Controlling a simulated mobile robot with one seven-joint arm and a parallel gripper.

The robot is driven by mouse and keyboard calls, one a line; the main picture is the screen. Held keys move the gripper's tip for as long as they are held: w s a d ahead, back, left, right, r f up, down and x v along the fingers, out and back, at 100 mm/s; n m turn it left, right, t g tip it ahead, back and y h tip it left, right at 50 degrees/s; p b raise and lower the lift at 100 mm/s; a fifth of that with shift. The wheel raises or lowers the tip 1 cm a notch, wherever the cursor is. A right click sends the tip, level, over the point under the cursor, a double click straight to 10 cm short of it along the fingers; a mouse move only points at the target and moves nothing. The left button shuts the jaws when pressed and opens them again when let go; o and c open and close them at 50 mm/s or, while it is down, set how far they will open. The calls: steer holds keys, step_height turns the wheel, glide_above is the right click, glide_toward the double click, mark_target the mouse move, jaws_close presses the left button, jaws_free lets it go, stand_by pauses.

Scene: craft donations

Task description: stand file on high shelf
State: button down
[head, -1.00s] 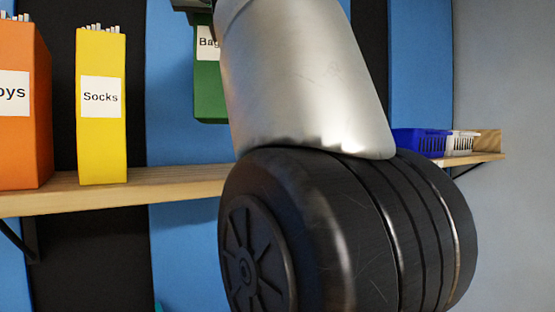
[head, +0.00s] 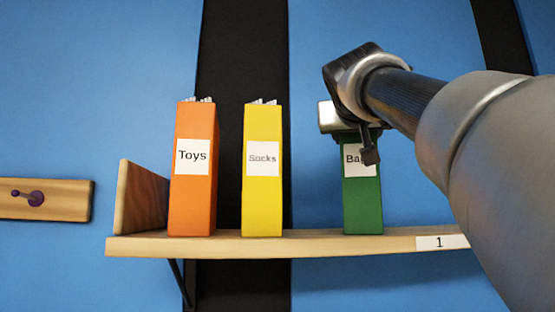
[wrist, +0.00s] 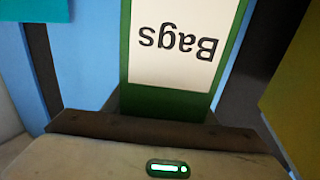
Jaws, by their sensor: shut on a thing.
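A green file labelled "Bags" (head: 362,205) is upright at the high shelf (head: 300,246), right of the yellow file. Its bottom edge is level with the shelf top; I cannot tell whether it bears on the board. My gripper (head: 358,134) is shut on its upper part, and my arm comes in from the right. The wrist view shows the green file's label (wrist: 180,42) upside down, close in front of my gripper. The fingertips on the file are mostly hidden.
A yellow file "Socks" (head: 262,205) and an orange file "Toys" (head: 193,215) stand on the shelf to the left, with a gap before the green file. A wooden end board (head: 140,198) closes the left end. A tag "1" (head: 438,242) is on the shelf edge.

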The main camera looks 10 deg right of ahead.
steer(key=shift+r, duration=0.1)
steer(key=c, duration=0.8)
jaws_free()
steer(key=shift+o, duration=0.2)
